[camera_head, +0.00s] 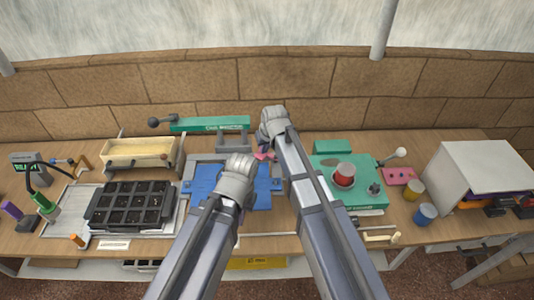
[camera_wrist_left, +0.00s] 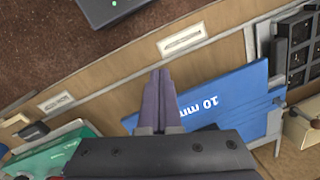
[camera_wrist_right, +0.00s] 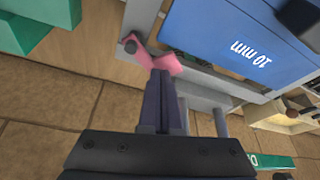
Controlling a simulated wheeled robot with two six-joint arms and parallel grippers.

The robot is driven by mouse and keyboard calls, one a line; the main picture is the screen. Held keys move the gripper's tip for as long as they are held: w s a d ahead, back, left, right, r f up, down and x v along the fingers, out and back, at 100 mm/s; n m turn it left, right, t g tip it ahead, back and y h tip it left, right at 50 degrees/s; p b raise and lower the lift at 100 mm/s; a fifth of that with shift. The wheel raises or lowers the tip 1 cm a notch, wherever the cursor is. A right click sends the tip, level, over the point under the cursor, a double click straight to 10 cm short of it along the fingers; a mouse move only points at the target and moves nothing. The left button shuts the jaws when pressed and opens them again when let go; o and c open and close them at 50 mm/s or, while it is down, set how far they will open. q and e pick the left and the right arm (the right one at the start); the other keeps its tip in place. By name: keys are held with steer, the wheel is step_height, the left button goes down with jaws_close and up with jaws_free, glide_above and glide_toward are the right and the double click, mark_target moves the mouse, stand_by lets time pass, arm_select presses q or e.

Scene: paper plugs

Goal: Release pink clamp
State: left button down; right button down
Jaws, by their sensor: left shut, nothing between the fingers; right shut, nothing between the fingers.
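In the right wrist view the pink clamp (camera_wrist_right: 140,52) has a dark round knob at one end. My right gripper (camera_wrist_right: 160,74) is shut and empty, its tips right at the pink clamp; I cannot tell if they touch. In the head view both hands hide part of the fixture.
A green station with a red cup (camera_head: 344,175) stands right of my right arm. A black tray (camera_head: 132,204) lies at left, a wooden bin (camera_head: 138,153) behind it. Yellow and blue pots (camera_head: 425,214) and a white box (camera_head: 477,170) stand at right. A brick wall closes the back.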

steer(key=shift+w+m+h, duration=0.35)
steer(key=shift+m+h, duration=0.05)
steer(key=shift+m, duration=0.6)
steer(key=m, duration=0.1)
steer(key=w+m+h, duration=0.1)
steer(key=m, duration=0.1)
steer(key=shift+w+d+m, duration=0.2)
steer(key=shift+d+m, duration=0.05)
steer(key=shift+m, duration=0.15)
steer(key=shift+w+d+h, duration=0.2)
steer(key=shift+d+h, duration=0.05)
steer(key=shift+h, duration=0.05)
steer(key=shift+w, duration=0.1)
stand_by(0.3)
steer(key=shift+s, duration=0.85)
